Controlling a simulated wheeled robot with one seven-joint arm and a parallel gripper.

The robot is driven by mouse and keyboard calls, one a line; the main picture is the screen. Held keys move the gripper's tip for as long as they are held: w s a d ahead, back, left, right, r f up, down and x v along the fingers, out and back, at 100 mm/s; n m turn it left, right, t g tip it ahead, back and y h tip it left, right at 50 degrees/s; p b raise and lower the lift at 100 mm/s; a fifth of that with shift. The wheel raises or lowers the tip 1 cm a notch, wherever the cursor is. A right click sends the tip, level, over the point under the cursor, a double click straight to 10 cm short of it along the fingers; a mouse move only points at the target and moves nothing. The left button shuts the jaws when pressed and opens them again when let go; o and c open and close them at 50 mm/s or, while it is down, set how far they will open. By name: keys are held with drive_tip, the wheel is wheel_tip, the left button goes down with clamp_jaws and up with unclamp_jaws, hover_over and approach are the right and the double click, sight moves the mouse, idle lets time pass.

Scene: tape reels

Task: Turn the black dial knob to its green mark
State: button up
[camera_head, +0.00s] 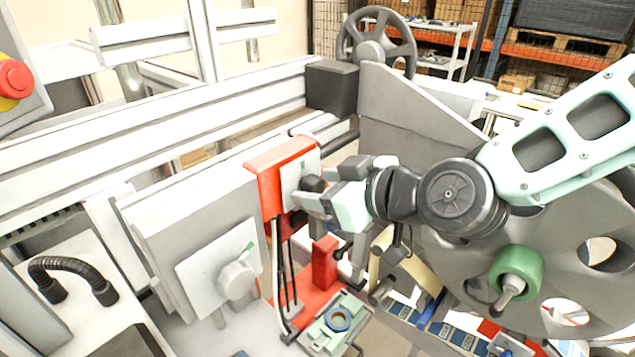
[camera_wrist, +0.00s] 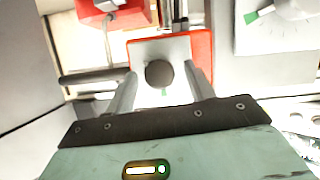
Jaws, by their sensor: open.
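The black dial knob (camera_wrist: 159,74) is a dark round knob on a white plate (camera_wrist: 145,48) fixed to a red housing (camera_wrist: 199,47). In the head view the knob (camera_head: 313,184) is partly hidden by my gripper. A small green mark (camera_wrist: 164,92) shows on the plate just below the knob in the wrist view. My gripper (camera_wrist: 161,78) is open, with one finger on each side of the knob. Gaps show between the knob and both fingers in the wrist view; I cannot tell how deep the fingertips reach. The knob's pointer direction is not clear.
A second plate (camera_head: 205,268) with a pale knob (camera_head: 237,280) and its own green mark stands to the left. A red block (camera_head: 324,262) and a tray with a blue ring (camera_head: 338,319) lie below. A large grey reel (camera_head: 560,250) fills the right side.

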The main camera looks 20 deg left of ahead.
drive_tip(key=c, duration=1)
drive_tip(key=shift+f+b, duration=0.1)
drive_tip(key=shift+b, duration=0.6)
